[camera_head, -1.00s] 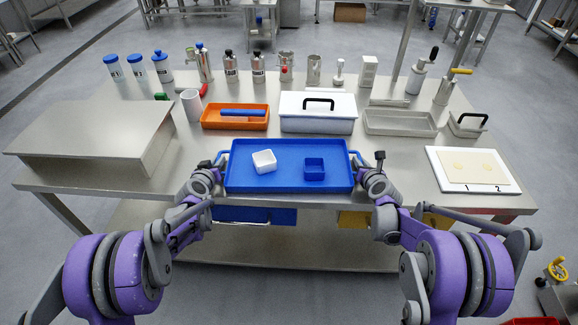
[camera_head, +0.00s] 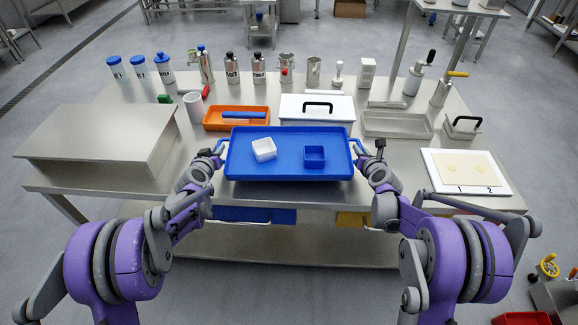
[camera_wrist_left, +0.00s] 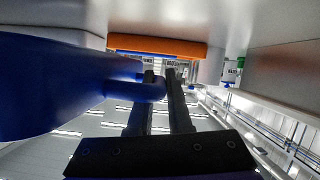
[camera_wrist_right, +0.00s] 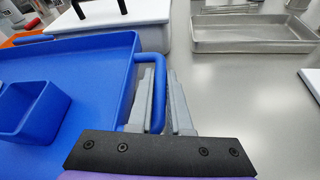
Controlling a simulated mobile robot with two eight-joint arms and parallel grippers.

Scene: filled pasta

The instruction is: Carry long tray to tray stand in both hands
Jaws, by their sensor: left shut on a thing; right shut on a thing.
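The long blue tray (camera_head: 288,174) is level at the front middle of the table in the head view, with a white square cup (camera_head: 264,149) and a blue square cup (camera_head: 314,157) on it. My left gripper (camera_head: 217,152) is shut on its left handle, which also shows in the left wrist view (camera_wrist_left: 150,92). My right gripper (camera_head: 359,150) is shut on its right handle, seen between the fingers in the right wrist view (camera_wrist_right: 158,95). A low steel stand (camera_head: 95,135) is on the table at left; I cannot tell if it is the tray stand.
Behind the tray are an orange tray (camera_head: 212,124), a white lidded box (camera_head: 345,113) and a steel tray (camera_head: 398,124). A numbered white board (camera_head: 436,186) lies at right. Bottles and tools line the back of the steel table (camera_head: 390,160).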

